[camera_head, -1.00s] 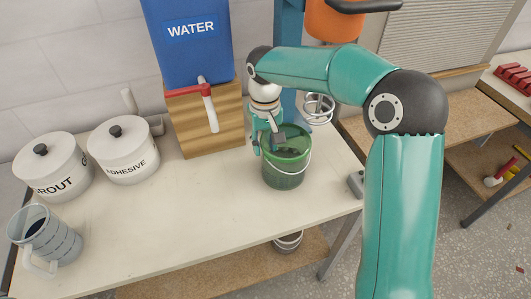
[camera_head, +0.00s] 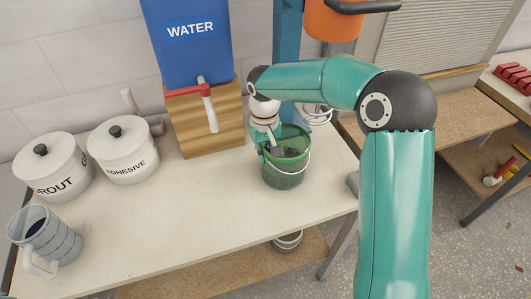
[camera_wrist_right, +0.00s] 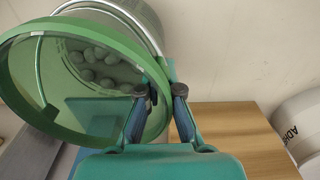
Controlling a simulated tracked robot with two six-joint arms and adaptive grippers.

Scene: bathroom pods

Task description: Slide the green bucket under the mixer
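The green bucket (camera_head: 284,178) stands upright on the pale worktop, in front of the wooden block; its wire handle hangs over the front. The orange mixer (camera_head: 331,22) is on a blue post behind and to the right. Its wire whisk (camera_head: 318,112) hangs beyond the bucket's right rim, partly behind my right arm. My right gripper (camera_head: 268,146) is at the bucket's left rim. In the right wrist view the gripper (camera_wrist_right: 160,93) has one finger inside the bucket (camera_wrist_right: 150,60) and one outside, closed in on the rim. Rounded lumps lie inside. My left gripper is out of view.
A blue water tank (camera_head: 188,55) with a red-handled tap sits on a wooden block (camera_head: 220,130). Two white canisters (camera_head: 122,158) and a grey jug (camera_head: 45,240) stand at left. The worktop (camera_head: 180,215) is bare left of the bucket.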

